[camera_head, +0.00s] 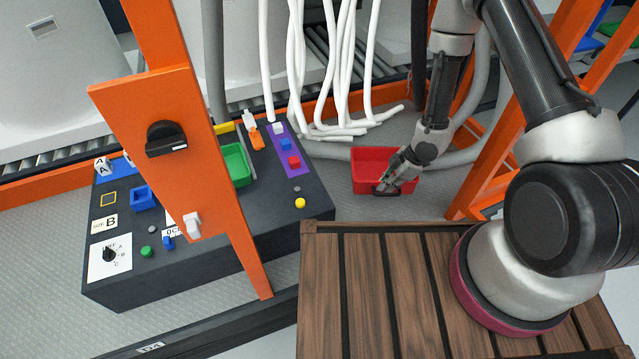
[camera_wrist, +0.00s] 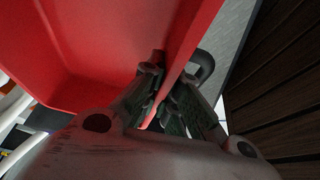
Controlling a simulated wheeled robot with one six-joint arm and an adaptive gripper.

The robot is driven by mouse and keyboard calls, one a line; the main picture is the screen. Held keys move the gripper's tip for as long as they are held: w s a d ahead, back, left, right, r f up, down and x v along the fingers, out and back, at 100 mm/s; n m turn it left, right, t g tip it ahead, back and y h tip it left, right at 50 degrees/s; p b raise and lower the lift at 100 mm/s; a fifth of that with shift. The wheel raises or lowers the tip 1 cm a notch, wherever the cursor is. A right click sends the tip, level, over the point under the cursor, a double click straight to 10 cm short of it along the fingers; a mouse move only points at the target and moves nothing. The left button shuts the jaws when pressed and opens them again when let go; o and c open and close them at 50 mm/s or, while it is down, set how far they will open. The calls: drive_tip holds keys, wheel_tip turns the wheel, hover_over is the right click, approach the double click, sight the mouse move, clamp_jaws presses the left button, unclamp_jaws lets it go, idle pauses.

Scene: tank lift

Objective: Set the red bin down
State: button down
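The red bin (camera_head: 370,162) is right of the dark control box in the head view, in front of the white hoses. My gripper (camera_head: 386,186) is at the bin's near rim. In the wrist view the red bin (camera_wrist: 105,50) fills the upper left, and my gripper's fingers (camera_wrist: 165,98) lie on both sides of its wall, pinching it. A dark handle (camera_wrist: 204,66) sticks out from the wall there. The bin's underside is hidden, so I cannot tell whether it touches the grey floor.
The dark control box (camera_head: 215,215) with buttons and a green bin (camera_head: 236,165) stands to the left. An orange post (camera_head: 190,120) rises before it. White hoses (camera_head: 340,70) hang behind. A wooden slatted deck (camera_head: 375,290) is in front; grey floor (camera_head: 340,200) shows around the red bin.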

wheel_tip(320, 180, down, 10)
idle(0.5)
drive_tip(key=c, duration=1.6)
unclamp_jaws()
drive_tip(key=shift+f, duration=0.1)
drive_tip(key=shift+c, duration=0.2)
drive_tip(key=v, duration=1.2)
drive_tip(key=shift+s, duration=0.1)
